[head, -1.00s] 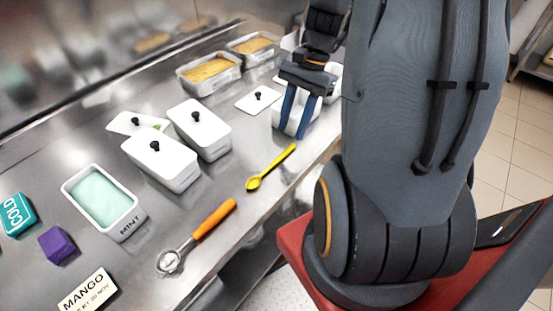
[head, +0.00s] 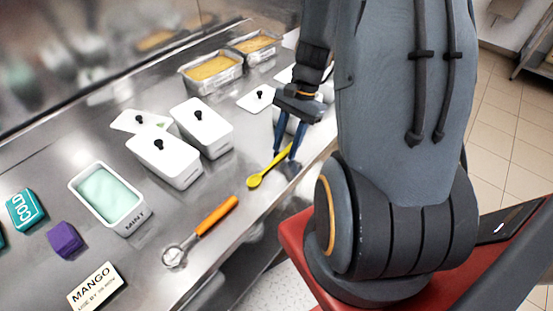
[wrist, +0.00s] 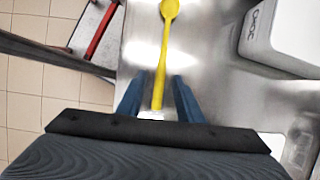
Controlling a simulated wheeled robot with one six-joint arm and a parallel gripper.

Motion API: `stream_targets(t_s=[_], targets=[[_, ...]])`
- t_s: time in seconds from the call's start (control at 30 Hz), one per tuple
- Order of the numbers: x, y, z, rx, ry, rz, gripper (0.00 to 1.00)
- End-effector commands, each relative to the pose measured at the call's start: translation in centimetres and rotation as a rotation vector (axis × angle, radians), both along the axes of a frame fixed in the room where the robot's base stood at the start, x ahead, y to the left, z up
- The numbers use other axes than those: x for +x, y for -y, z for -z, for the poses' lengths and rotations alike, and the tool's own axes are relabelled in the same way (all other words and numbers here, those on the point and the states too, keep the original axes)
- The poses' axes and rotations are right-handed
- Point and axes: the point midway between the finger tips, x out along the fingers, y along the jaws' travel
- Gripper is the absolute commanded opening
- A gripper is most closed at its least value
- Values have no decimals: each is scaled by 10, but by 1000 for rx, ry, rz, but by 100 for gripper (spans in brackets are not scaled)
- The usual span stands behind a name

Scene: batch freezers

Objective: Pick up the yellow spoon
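The yellow spoon (head: 268,168) lies on the steel counter near its front edge, bowl toward the lower left. My gripper (head: 284,156) is over the handle end, fingers pointing down. In the wrist view the spoon (wrist: 165,45) runs up the picture, and its handle end lies between the two blue fingers of my gripper (wrist: 158,95). The fingers are apart, with a gap on both sides of the handle. Whether the fingertips touch the counter cannot be told.
White lidded tubs (head: 202,128) stand left of the spoon. An orange-handled scoop (head: 205,225) lies nearer on the counter. Metal pans (head: 213,72) stand at the back.

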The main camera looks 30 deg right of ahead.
Motion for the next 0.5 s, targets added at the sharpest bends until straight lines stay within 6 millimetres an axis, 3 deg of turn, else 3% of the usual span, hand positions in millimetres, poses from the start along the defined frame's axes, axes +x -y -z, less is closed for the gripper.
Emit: stream_targets(t_s=[0.03, 0.2, 0.5], targets=[[0, 0, 0, 0, 0, 0, 25], [0, 0, 0, 0, 0, 0, 0], [0, 0, 0, 0, 0, 0, 0]])
